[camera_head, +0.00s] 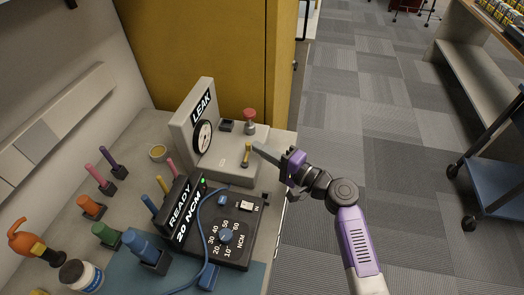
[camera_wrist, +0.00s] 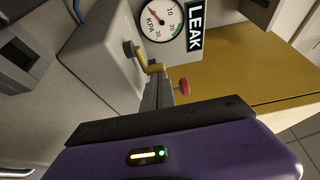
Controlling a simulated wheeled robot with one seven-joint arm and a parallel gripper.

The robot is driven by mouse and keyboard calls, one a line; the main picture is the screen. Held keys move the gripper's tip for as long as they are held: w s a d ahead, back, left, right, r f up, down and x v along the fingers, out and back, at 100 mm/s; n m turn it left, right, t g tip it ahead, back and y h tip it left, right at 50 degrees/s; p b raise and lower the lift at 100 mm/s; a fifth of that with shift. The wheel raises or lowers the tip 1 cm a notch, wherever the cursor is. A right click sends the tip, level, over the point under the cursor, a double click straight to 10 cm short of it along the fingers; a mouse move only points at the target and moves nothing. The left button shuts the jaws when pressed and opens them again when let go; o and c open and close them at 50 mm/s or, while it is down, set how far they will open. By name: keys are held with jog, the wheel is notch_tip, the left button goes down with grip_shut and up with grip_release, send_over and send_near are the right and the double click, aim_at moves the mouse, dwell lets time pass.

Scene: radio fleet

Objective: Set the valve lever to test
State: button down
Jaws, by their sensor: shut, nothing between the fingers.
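The yellow valve lever (camera_head: 246,154) stands on top of the grey leak tester (camera_head: 228,174), in front of its upright LEAK panel with a round gauge (camera_head: 202,138). In the wrist view the lever (camera_wrist: 153,66) shows just beyond my fingertips, with a dark round piece beside it. My gripper (camera_head: 257,147) is shut and empty, its tips right beside the lever from the right. I cannot tell whether they touch it. The gauge (camera_wrist: 160,17) also shows in the wrist view. No test marking for the lever is readable.
A red knob (camera_head: 249,114) stands behind the lever on the tester. A black READY torque unit (camera_head: 232,229) with a blue cable sits in front. Several coloured tools stand at left. A yellow cabinet (camera_head: 205,45) rises behind; open floor lies right.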

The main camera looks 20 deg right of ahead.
jog(key=shift+w+f, duration=0.1)
jog(key=n+g+y+b, duration=0.1)
jog(key=b, duration=0.1)
jog(key=w+n+g+y+b, duration=0.1)
jog(key=y+b, duration=0.1)
jog(key=shift+w+f+n+b, duration=0.1)
jog(key=shift+f+n+b, duration=0.1)
jog(key=shift+n+b, duration=0.1)
jog(key=g, duration=0.1)
jog(key=n+g+y+b, duration=0.1)
jog(key=w+n+y+b, duration=0.1)
jog(key=shift+a+g, duration=0.3)
jog(key=shift+g, duration=0.1)
jog(key=shift+a+n+g+y+b, duration=0.3)
jog(key=shift+y+b, duration=0.1)
jog(key=shift+y, duration=0.1)
jog(key=shift+w+a+r+b, duration=0.3)
jog(key=shift+w+a+b, duration=0.35)
jog(key=shift+w+a, duration=0.25)
